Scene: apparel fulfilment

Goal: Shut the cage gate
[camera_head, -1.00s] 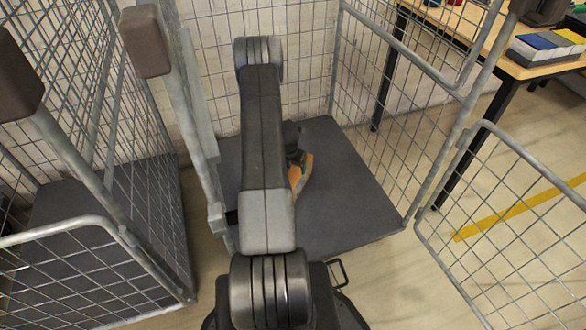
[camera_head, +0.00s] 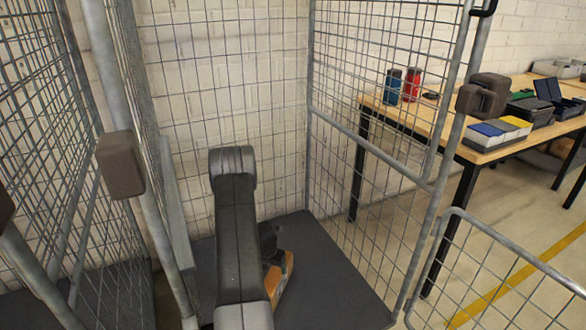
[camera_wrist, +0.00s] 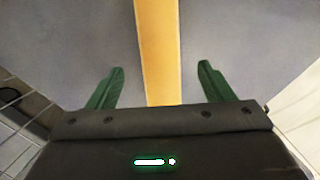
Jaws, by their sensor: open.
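The cage gate (camera_head: 515,249) is a grey wire-mesh panel with a rounded tube frame at the lower right of the head view. It stands swung outward from the cage's right front post (camera_head: 430,225), leaving the cage front open. My arm reaches into this cage. My gripper (camera_wrist: 160,66) is open, its two green fingers apart. An orange-brown item (camera_head: 285,278) rests on the cage floor by my gripper end. In the wrist view an orange strip (camera_wrist: 158,45) runs between the fingers, with clear space on both sides. My arm hides most of the gripper in the head view.
The grey cage floor (camera_head: 335,285) is otherwise clear. A second mesh cage stands close at the left. A wooden table (camera_head: 425,117) with bins and bottles stands behind at the right. Open floor with a yellow line (camera_head: 520,280) lies beyond the gate.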

